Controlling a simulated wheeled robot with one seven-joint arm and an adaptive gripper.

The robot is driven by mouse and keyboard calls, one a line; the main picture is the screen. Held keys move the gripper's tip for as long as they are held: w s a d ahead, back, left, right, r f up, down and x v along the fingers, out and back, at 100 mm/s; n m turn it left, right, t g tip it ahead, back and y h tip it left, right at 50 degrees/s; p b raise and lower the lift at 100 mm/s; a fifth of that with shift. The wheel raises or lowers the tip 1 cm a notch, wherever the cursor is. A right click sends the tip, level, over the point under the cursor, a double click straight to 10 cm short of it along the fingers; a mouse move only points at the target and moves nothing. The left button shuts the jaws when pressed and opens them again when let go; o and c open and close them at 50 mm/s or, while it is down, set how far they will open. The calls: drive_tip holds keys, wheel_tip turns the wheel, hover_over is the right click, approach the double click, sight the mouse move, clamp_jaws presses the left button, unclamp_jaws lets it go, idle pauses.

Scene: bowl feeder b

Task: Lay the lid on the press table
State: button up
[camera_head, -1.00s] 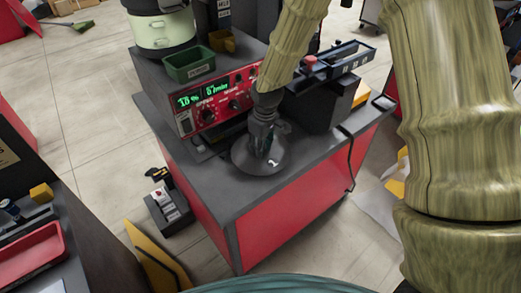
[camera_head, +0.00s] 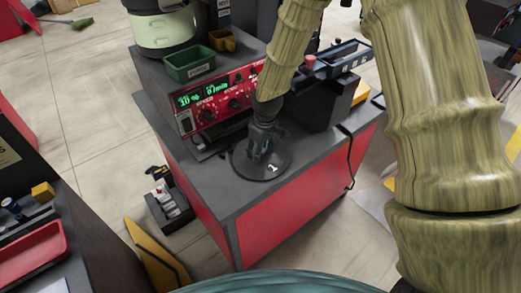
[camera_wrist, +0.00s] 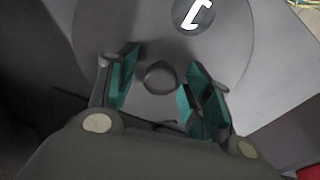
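The lid (camera_head: 270,170) is a dark grey round disc marked with a white 1. It lies flat on the grey top of the red-sided table (camera_head: 228,192), in front of the red control panel. In the wrist view the lid (camera_wrist: 215,55) fills the upper middle, with its small round knob (camera_wrist: 159,77) between my fingers. My gripper (camera_head: 262,152) points down over the lid. In the wrist view my gripper (camera_wrist: 162,68) is open, with teal pads on both sides of the knob and clear gaps to it.
A red control panel (camera_head: 222,98) stands behind the lid, with a green bin (camera_head: 190,66) on its housing. A black block (camera_head: 325,103) stands to the right, and a cable hangs over the table's right edge. The table top in front of the lid is clear.

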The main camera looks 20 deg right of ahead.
sight(263, 151)
drive_tip(key=shift+r, duration=0.1)
wheel_tip(263, 151, up, 12)
drive_tip(key=s+b, duration=0.1)
drive_tip(key=b, duration=0.1)
drive_tip(key=shift+d, duration=0.35)
idle(0.3)
drive_tip(key=shift+s, duration=0.1)
